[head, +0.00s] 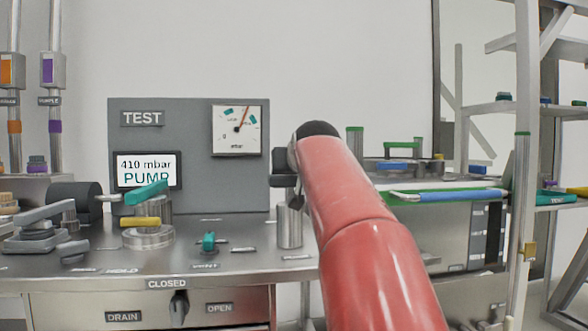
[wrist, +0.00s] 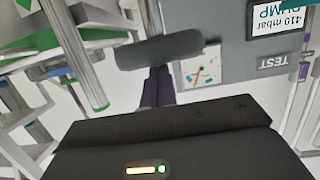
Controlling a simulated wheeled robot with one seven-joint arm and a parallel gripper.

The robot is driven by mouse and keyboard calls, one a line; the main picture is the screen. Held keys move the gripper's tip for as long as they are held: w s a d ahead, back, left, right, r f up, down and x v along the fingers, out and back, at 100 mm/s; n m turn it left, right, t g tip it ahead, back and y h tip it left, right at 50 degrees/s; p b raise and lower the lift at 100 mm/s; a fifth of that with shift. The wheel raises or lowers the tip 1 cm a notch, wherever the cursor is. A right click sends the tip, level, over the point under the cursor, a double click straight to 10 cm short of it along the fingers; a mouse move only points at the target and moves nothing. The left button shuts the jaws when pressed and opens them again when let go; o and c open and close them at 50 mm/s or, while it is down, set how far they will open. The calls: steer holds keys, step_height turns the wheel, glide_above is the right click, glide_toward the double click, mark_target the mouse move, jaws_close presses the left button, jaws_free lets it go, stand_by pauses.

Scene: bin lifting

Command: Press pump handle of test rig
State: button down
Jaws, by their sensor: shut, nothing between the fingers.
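The test rig's grey panel (head: 190,180) stands at the back of the bench in the head view. It carries a TEST label, a dial gauge (head: 238,130) and a display (head: 147,170) reading "410 mbar PUMP". A metal pump cylinder (head: 290,225) stands upright right of the panel, partly behind my red arm. In the upside-down wrist view, the dark pump handle (wrist: 160,50) is a crossbar on a metal rod. My gripper (wrist: 155,76) is shut and empty, its fingertips close to the handle's middle. I cannot tell whether they touch. My arm hides most of the gripper in the head view.
A turquoise-handled valve (head: 148,193), a small turquoise knob (head: 209,242) and grey clamps (head: 45,225) stand on the bench left of the pump. A drain switch (head: 179,305) points at CLOSED.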

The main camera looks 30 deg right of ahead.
steer(key=r+v, duration=0.1)
steer(key=v, duration=0.9)
steer(key=shift+r+b, duration=0.3)
steer(key=shift+b, duration=0.15)
steer(key=r, duration=0.1)
steer(key=r+p, duration=0.1)
steer(key=r, duration=0.3)
steer(key=shift+w+d+r+p, duration=0.2)
steer(key=shift+w+d+p, duration=0.05)
steer(key=shift+w+p, duration=0.15)
